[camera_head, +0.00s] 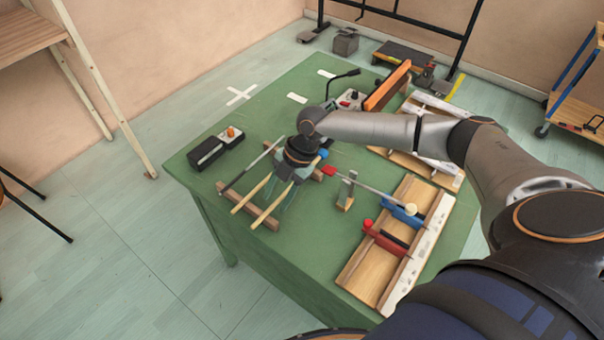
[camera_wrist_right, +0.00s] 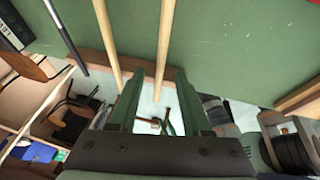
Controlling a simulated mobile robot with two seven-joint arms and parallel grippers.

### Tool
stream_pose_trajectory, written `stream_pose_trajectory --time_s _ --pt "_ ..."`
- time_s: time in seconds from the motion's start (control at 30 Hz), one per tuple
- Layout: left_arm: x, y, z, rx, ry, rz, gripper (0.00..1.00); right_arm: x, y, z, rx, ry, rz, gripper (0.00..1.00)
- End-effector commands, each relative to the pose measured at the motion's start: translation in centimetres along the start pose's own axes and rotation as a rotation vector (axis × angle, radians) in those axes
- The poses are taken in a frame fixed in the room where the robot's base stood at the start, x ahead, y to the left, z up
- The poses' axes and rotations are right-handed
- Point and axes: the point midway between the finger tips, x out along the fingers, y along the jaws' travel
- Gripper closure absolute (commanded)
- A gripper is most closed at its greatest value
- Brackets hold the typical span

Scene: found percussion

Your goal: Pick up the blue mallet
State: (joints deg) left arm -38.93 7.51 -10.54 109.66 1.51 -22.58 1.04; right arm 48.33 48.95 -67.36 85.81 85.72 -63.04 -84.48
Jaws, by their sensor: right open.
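The blue mallet's round blue head (camera_head: 323,154) shows just right of my right wrist in the head view. A pale wooden stick (camera_head: 264,216) on the near side of my gripper roughly lines up with it, but their join is hidden. A second wooden stick (camera_head: 247,198) lies beside it. My right gripper (camera_head: 284,183) is open and low over these sticks, pointing down. In the wrist view, one stick (camera_wrist_right: 165,40) runs toward the gap between the fingers (camera_wrist_right: 157,100) and another (camera_wrist_right: 108,40) toward the left finger. Contact cannot be told. My left gripper is out of view.
The green table (camera_head: 300,255) has wooden rails (camera_head: 325,192) under the sticks. A dark rod (camera_head: 238,178) lies to their left. A black box (camera_head: 208,153) and wooden boards (camera_head: 365,265) lie farther off.

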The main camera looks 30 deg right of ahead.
Motion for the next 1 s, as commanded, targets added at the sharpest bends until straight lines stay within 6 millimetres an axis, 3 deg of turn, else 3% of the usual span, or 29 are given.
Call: stream_pose_trajectory --time_s 0.1,0.37,0.77,1.0 --pt "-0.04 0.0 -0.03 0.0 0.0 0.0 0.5 1.15 -0.01 -0.01 0.0 0.0 0.0 0.52" --pt "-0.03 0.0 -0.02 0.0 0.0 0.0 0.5 1.36 -0.01 0.03 -0.001 -0.001 0.001 0.53" --pt "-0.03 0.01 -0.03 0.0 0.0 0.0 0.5 1.31 0.0 0.04 0.0 -0.001 0.001 0.98" --pt "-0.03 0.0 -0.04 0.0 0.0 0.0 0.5 1.3 0.0 0.04 0.0 -0.001 0.001 1.0"
